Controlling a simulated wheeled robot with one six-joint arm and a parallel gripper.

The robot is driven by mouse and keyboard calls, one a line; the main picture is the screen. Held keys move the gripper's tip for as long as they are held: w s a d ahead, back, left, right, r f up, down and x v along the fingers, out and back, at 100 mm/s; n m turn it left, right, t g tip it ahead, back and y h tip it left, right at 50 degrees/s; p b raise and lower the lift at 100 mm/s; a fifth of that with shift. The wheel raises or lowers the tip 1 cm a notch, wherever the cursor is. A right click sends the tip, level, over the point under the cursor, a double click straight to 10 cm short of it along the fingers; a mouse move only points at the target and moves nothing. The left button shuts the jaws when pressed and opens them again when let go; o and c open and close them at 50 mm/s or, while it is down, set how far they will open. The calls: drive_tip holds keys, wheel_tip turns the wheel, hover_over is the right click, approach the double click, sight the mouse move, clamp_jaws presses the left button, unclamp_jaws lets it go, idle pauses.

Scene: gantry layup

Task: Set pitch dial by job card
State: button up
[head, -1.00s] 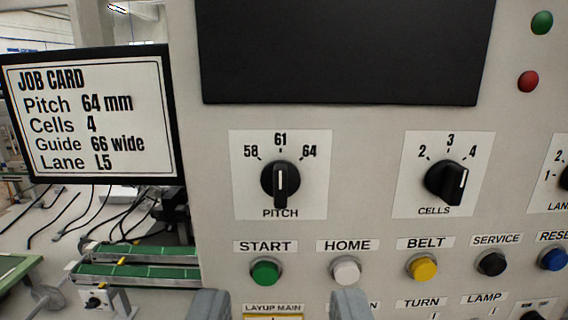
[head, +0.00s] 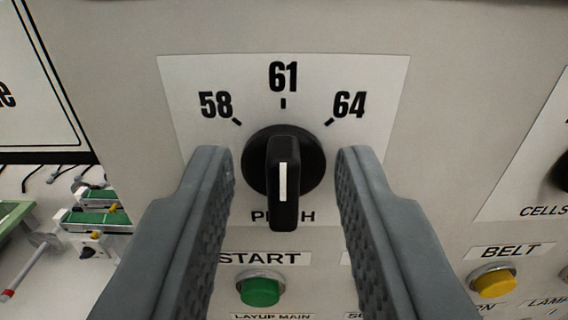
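The black pitch dial (head: 284,180) sits on a white plate (head: 375,75) marked 58, 61 and 64. Its handle stands upright, and its white line lies vertical in line with the 61 mark. My gripper (head: 287,165) is open, with one grey finger on each side of the dial. Gaps show between both fingers and the handle, and the fingers hold nothing. Only the right edge of the job card screen (head: 35,95) shows at the left, and its text is almost all cut off.
Below the dial are the green START button (head: 260,290) and, at the right, the yellow BELT button (head: 495,282). The CELLS dial (head: 562,172) is cut off at the right edge. Green conveyor strips (head: 100,219) lie at the lower left.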

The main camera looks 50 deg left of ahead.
clamp_jaws()
drive_tip(key=shift+m, duration=0.3)
drive_tip(key=m, duration=0.4)
drive_tip(key=shift+w+d, duration=0.1)
drive_tip(key=shift+w+f+m, duration=0.1)
drive_tip(key=shift+m, duration=2.1)
unclamp_jaws()
drive_tip(key=shift+d, duration=0.1)
